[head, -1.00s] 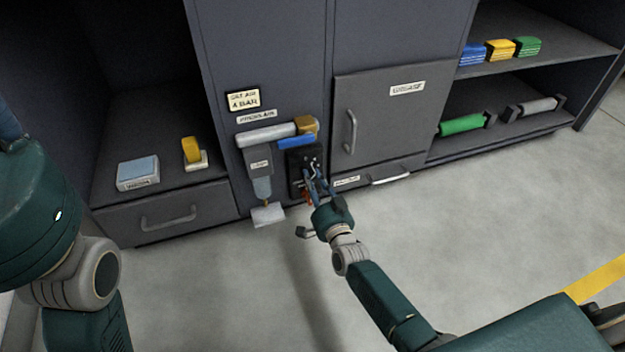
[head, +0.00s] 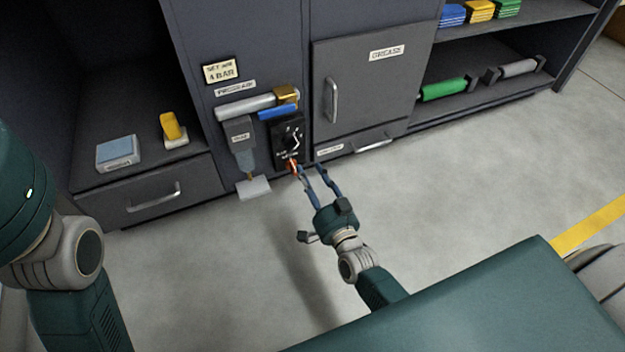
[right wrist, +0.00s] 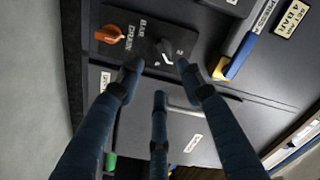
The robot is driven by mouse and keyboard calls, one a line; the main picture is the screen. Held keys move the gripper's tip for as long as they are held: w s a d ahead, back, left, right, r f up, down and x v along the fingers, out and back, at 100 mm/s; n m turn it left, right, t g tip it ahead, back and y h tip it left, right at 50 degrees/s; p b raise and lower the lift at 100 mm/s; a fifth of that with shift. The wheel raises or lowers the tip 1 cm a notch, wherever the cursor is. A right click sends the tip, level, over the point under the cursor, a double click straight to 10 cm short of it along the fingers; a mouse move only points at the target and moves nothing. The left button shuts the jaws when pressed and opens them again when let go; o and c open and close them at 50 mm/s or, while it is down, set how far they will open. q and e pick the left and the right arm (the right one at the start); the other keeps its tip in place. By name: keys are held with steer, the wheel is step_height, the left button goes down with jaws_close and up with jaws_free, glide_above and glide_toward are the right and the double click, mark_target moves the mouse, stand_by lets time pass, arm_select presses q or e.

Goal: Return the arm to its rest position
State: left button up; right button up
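My right gripper (head: 309,168) is open and empty, its fingers spread apart, just in front of and below the black panel (head: 287,140) on the cabinet.
A drawer (head: 150,200) is shut at the left. The floor (head: 460,190) in front is clear.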

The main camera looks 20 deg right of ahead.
steer(key=shift+s, duration=0.8)
